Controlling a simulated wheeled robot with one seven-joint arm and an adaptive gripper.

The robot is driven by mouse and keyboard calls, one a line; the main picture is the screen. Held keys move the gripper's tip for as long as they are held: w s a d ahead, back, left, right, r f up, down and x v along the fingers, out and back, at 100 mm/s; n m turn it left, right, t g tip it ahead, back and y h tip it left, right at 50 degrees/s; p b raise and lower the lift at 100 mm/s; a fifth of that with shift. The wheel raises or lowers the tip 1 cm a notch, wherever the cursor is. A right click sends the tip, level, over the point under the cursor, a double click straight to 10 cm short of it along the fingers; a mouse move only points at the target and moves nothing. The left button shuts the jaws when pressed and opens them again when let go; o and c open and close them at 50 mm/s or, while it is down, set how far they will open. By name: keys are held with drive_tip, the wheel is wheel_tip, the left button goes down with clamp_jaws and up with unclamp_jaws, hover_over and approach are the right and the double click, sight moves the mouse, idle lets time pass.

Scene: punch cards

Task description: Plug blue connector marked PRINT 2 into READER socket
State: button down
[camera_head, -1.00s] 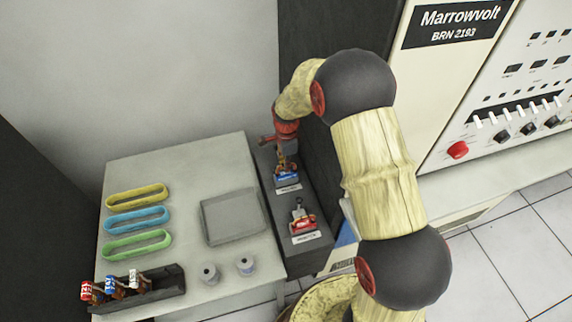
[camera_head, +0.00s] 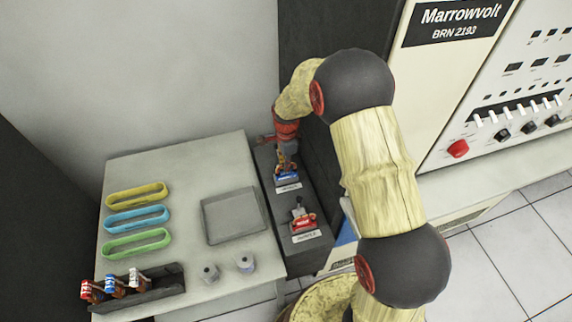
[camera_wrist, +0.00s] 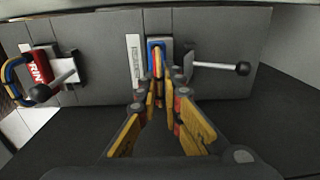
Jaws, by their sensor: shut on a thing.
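A blue connector (camera_head: 287,177) is at the far socket of the dark strip (camera_head: 262,190), behind a small white label (camera_head: 289,188). Its marking is too small to read. In the wrist view the blue connector (camera_wrist: 151,45) is upright between a white label (camera_wrist: 134,62) and a lever with a black knob (camera_wrist: 220,68). My gripper (camera_head: 283,158) is above it with its fingers shut on it, and it also shows in the wrist view (camera_wrist: 160,82). The fingers hide part of the connector and socket, so I cannot tell how deep it sits.
A red connector (camera_head: 303,222) sits in the nearer socket, with its own lever. A grey tray (camera_head: 233,216), coloured loops (camera_head: 137,218), two small spools (camera_head: 245,263) and a dark rack (camera_head: 165,286) with several connectors are on the cabinet. A dark panel stands close right of the strip.

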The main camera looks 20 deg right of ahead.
drive_tip(key=shift+f, duration=0.5)
drive_tip(key=c, duration=1.9)
unclamp_jaws()
wheel_tip(320, 180, up, 12)
drive_tip(key=shift+s+f+b, duration=0.1)
drive_tip(key=shift+b, duration=0.2)
